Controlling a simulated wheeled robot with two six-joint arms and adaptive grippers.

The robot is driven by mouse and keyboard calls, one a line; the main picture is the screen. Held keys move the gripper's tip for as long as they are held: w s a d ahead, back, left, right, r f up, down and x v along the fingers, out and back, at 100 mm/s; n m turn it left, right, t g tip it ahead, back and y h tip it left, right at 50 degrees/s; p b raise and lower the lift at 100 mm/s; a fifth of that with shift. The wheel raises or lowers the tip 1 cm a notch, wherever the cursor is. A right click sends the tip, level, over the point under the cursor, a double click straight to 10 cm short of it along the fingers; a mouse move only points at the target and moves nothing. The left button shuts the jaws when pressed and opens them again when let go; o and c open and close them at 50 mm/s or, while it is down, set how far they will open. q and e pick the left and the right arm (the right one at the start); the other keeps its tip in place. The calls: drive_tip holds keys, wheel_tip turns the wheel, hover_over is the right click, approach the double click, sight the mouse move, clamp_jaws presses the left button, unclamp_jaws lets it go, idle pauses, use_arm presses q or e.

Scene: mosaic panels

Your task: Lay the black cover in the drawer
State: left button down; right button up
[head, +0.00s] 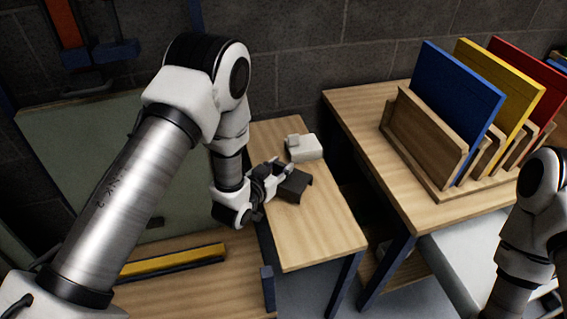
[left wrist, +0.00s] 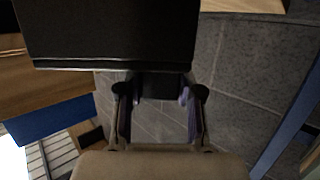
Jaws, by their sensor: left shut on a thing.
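The black cover (head: 294,185) is in the grip of my left gripper (head: 279,178), over the narrow wooden table in the head view. Whether it touches the tabletop is hard to tell. In the left wrist view the cover (left wrist: 110,35) fills the top, and the fingers of my left gripper (left wrist: 158,95) close on its near part. A pale grey, box-like surface (head: 465,262) at the lower right, beside the right-hand table, may be the drawer; its inside is not clear. My right arm stands at the right edge, with its gripper out of sight.
A small white device (head: 303,147) stands on the narrow table (head: 315,225) just behind the cover. The right-hand table (head: 365,110) bears a wooden rack (head: 425,138) with blue, yellow and red panels. A yellow bar (head: 172,261) lies at lower left. The narrow table's front is clear.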

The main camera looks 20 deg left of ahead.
use_arm(q)
drive_tip(key=shift+s+f+b, duration=0.25)
drive_tip(key=shift+f+b, duration=0.05)
drive_tip(key=shift+f, duration=0.65)
drive_tip(key=shift+w+f, duration=0.15)
drive_tip(key=shift+w, duration=0.25)
drive_tip(key=c, duration=0.8)
unclamp_jaws()
drive_tip(key=shift+s, duration=0.15)
drive_tip(key=shift+o, duration=0.3)
drive_tip(key=shift+s+r, duration=0.1)
drive_tip(key=shift+r, duration=0.15)
drive_tip(key=shift+f, duration=0.1)
